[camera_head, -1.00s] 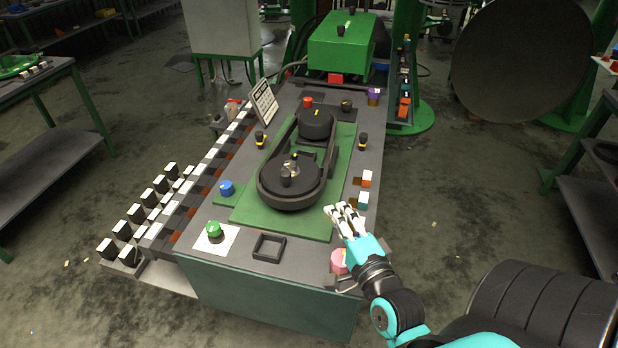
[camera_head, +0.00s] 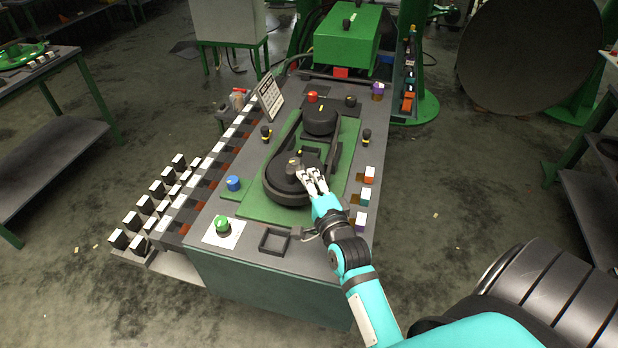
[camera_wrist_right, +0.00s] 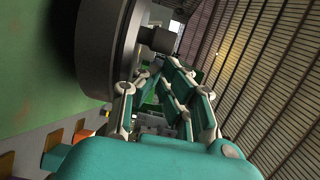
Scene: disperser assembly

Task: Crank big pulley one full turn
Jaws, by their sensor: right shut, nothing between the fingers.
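The big pulley (camera_head: 284,191) is a wide black wheel near the front of the green plate on the bench. Its stubby dark crank handle (camera_head: 293,165) stands up from the top. My right gripper (camera_head: 306,174) is at the right side of this pulley, with its fingertips close beside the handle and the jaws shut and empty. In the right wrist view, the pulley rim (camera_wrist_right: 105,45) fills the upper left, and the handle (camera_wrist_right: 160,39) sticks out just beyond the fingers (camera_wrist_right: 166,72). I cannot tell whether they touch. My left gripper is out of view.
A smaller black pulley (camera_head: 320,118) sits behind. A green button (camera_head: 222,225), blue button (camera_head: 233,183) and black square frame (camera_head: 275,240) are in front and left. Small coloured blocks (camera_head: 369,175) line the right edge. Dark-and-yellow posts (camera_head: 266,134) flank the pulleys.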

